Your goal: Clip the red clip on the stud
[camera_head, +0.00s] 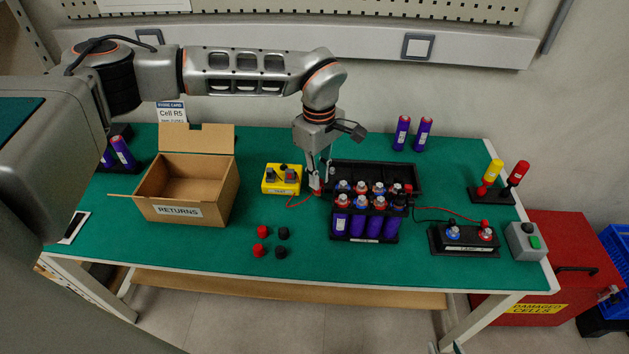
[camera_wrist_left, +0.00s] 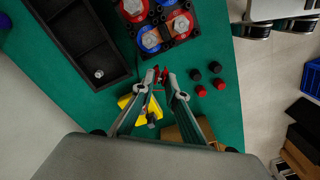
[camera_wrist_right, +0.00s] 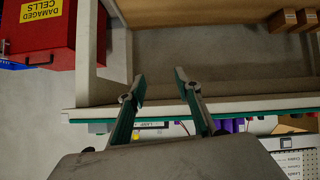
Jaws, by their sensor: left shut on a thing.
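My left gripper (camera_head: 317,188) is shut on the red clip (camera_wrist_left: 166,75), which hangs between its fingertips by the tray's left edge. A red lead runs from the clip to the yellow tester (camera_head: 282,179). The cell pack (camera_head: 364,222) stands to the right, its cells topped with red and blue rings and silver studs; these tops also show in the left wrist view (camera_wrist_left: 152,38). The clip is apart from these studs. My right gripper (camera_wrist_right: 160,87) is open and empty in the right wrist view, low beside the table edge; the head view does not show it.
A black tray (camera_head: 405,172) lies behind the pack. A lamp box (camera_head: 464,240) with two terminals stands right, wired by red and black leads. Several red and black caps (camera_head: 262,232) lie in front. An open returns box (camera_head: 187,188) stands left.

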